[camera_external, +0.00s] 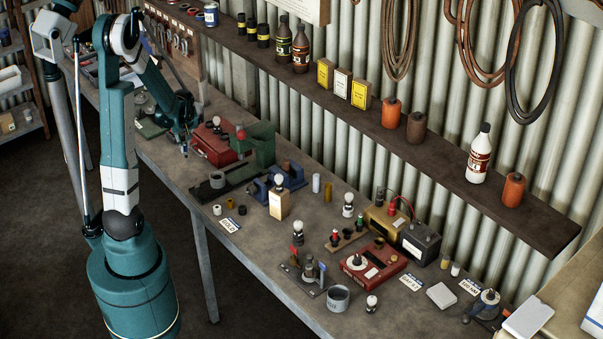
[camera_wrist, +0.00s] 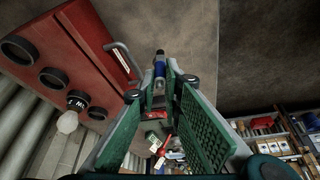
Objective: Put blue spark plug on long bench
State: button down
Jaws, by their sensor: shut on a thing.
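The blue spark plug (camera_wrist: 160,65) shows in the wrist view between the green fingertips of my gripper (camera_wrist: 162,84), with its blue body and dark end pointing away from me. In the external view, my gripper (camera_external: 184,138) is low over the far left part of the long grey bench (camera_external: 245,255), just left of a red toolbox. The bench surface also shows in the wrist view (camera_wrist: 205,40). The plug is too small in the external view to make out clearly, and I cannot tell whether it touches the bench.
Several parts crowd the bench's right half. A wall shelf (camera_external: 340,108) runs above.

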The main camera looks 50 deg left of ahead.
aim_at(186, 151)
jog(key=shift+f, duration=0.1)
jog(key=shift+f, duration=1.95)
jog(key=shift+f+b, duration=0.15)
jog(key=shift+b, duration=0.15)
jog(key=c, duration=2.5)
grip_release()
jog(key=shift+r, duration=0.25)
jog(key=p+v, duration=0.1)
jog(key=v, duration=1)
jog(key=shift+d+r, duration=0.2)
jog(key=shift+r, duration=0.15)
jog(key=shift+s, duration=0.1)
